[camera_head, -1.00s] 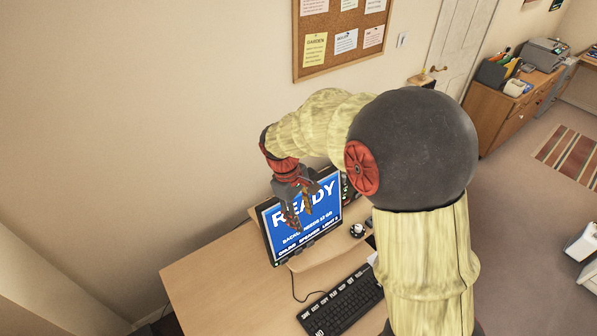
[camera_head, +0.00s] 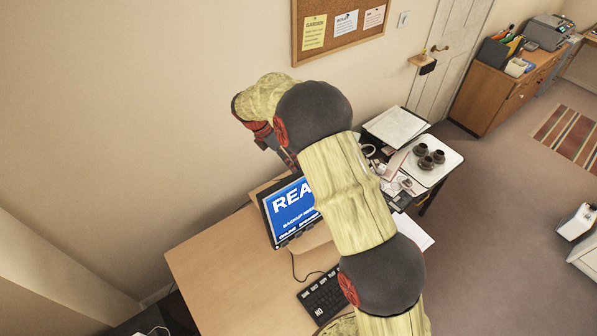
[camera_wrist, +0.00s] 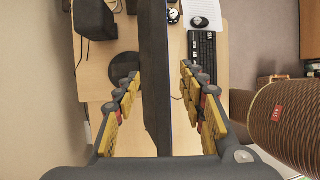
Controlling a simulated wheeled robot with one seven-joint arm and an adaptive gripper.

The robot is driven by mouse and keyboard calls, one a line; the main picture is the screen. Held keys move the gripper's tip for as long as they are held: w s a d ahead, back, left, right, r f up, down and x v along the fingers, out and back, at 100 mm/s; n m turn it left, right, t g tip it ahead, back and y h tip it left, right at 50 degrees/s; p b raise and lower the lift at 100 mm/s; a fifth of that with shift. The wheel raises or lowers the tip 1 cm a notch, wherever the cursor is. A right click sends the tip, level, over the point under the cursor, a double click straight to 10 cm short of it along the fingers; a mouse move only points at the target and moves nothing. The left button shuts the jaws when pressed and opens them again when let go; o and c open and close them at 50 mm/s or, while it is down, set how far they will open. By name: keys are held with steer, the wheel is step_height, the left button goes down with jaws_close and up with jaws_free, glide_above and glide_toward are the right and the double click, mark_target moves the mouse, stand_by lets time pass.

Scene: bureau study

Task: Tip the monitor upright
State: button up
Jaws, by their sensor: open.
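The monitor (camera_head: 287,213) stands on the desk in the head view, its lit blue screen facing my camera and its right part hidden by my arm. I cannot tell how far it tilts. In the wrist view the monitor (camera_wrist: 155,70) shows from above as a thin dark slab running between my fingers. My gripper (camera_wrist: 160,82) is open, one finger on each side of the slab, with gaps visible. In the head view my gripper (camera_head: 285,157) is at the monitor's top edge, partly hidden by my arm.
A keyboard (camera_head: 322,297) lies on the desk (camera_head: 215,270) in front of the monitor. A black box (camera_wrist: 95,20) and a dark disc (camera_wrist: 124,92) are left of the slab in the wrist view. A side table with a white tray (camera_head: 446,172) and cups stands right.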

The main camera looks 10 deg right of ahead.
steer(key=shift+p+x, duration=0.85)
steer(key=shift+x, duration=3)
steer(key=shift+c, duration=1.4)
steer(key=c, duration=0.7)
jaws_close()
